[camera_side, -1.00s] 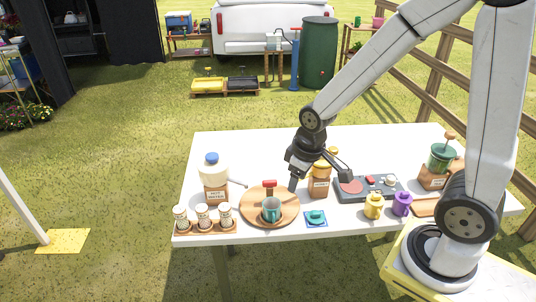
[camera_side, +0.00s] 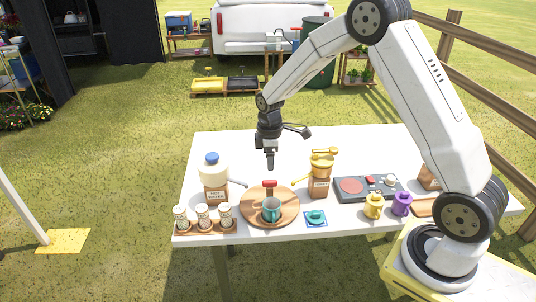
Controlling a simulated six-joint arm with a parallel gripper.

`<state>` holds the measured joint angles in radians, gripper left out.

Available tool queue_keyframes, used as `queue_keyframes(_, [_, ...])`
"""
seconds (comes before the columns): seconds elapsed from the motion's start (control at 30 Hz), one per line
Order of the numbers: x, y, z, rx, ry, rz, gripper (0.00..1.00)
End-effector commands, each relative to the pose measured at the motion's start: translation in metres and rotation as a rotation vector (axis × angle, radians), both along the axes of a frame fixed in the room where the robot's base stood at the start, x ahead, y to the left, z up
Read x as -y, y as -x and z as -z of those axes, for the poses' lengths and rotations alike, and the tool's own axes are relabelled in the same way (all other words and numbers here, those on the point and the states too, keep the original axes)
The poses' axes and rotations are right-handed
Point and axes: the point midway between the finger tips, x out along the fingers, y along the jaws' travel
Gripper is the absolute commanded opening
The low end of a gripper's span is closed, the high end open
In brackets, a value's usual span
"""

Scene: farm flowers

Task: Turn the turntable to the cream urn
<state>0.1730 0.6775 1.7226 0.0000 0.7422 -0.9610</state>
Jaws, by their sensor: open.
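The turntable (camera_side: 290,211) is a round wooden disc near the front of the white table. A teal mug (camera_side: 271,212) sits on its front part. A red-topped peg (camera_side: 269,184) stands at its back part. The cream urn (camera_side: 213,174), with a blue lid, sits on a labelled wooden block left of the turntable, its spout reaching right. My gripper (camera_side: 270,166) points down just above the red-topped peg, apart from it as far as I can see. It is open and empty; the gap between its fingers is hard to make out.
Several jars (camera_side: 203,218) stand front left. A teal piece (camera_side: 316,216) lies on a blue coaster. A hot plate (camera_side: 368,188), yellow pot (camera_side: 373,205) and purple pot (camera_side: 402,204) are right. The table's back is clear.

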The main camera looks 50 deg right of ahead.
Motion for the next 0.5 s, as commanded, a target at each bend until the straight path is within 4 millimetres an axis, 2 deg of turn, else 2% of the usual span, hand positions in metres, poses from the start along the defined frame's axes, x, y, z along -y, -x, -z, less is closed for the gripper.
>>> queue_keyframes(0.27, [0.0, 0.001, 0.008, -0.001, 0.0, 0.002, 0.6])
queue_keyframes(0.5, [0.0, 0.001, 0.033, -0.002, 0.001, 0.002, 0.6])
